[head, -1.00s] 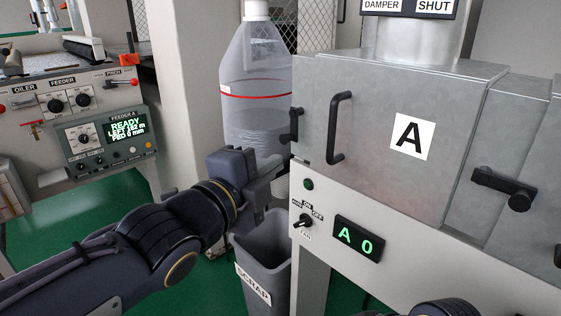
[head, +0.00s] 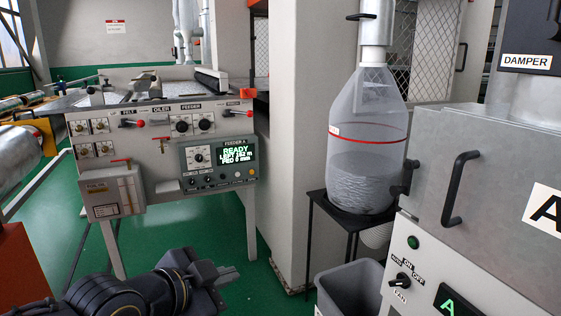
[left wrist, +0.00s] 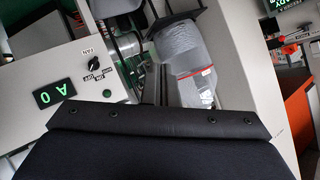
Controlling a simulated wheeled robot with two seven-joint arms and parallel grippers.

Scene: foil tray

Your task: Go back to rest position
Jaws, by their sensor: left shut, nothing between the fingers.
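My left gripper (head: 222,274) is low in the head view, in front of the feeder machine, with its fingers pointing right. It is shut and empty, and it touches nothing that I can see. My right gripper does not show in either view.
The feeder machine (head: 165,122) stands at left, its screen (head: 235,153) reading READY. A clear bottle (head: 366,150) sits on a black stand. A grey bin (head: 345,290) is beside cabinet A (head: 470,215) at right. Green floor (head: 210,215) is open between.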

